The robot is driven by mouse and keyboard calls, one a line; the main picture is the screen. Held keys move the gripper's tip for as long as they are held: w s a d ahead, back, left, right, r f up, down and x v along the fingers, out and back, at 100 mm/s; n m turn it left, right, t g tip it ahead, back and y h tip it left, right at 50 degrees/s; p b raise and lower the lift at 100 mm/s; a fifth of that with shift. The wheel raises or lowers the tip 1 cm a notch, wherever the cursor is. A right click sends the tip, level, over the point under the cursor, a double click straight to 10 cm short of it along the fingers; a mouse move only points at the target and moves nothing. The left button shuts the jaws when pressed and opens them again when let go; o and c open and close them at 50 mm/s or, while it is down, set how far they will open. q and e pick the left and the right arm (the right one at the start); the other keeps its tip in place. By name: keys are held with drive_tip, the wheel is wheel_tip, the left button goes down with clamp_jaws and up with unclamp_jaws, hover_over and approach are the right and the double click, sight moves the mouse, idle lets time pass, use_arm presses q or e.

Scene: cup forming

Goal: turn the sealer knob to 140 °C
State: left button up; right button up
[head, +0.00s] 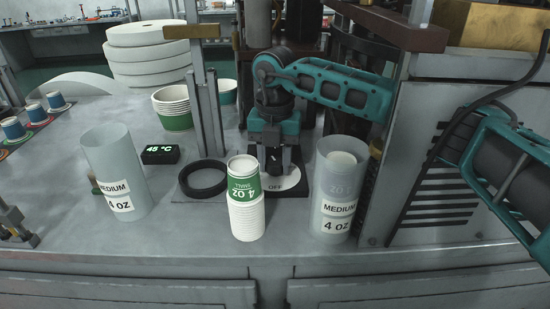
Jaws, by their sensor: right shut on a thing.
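The sealer knob (280,166) is a small dark part on a white round dial (291,183) with an OFF mark at its front. The dial sits on a black base behind the front cups. My right gripper (277,157) points down over the dial and is shut on the knob, hiding most of it. The knob's pointer direction cannot be made out. A small black display (160,154) to the left shows green digits that look like 45 °C.
A stack of 4 OZ paper cups (247,215) stands close in front of the dial. Clear MEDIUM 4 OZ tubes stand at left (117,172) and right (334,190). A black ring (203,190) lies left of the dial. White paper rolls (150,55) are stacked behind.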

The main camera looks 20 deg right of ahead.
sight(275, 161)
drive_tip(key=shift+m, duration=0.4)
drive_tip(key=o, duration=1.1)
drive_tip(key=shift+c, duration=0.2)
wheel_tip(275, 161, up, 13)
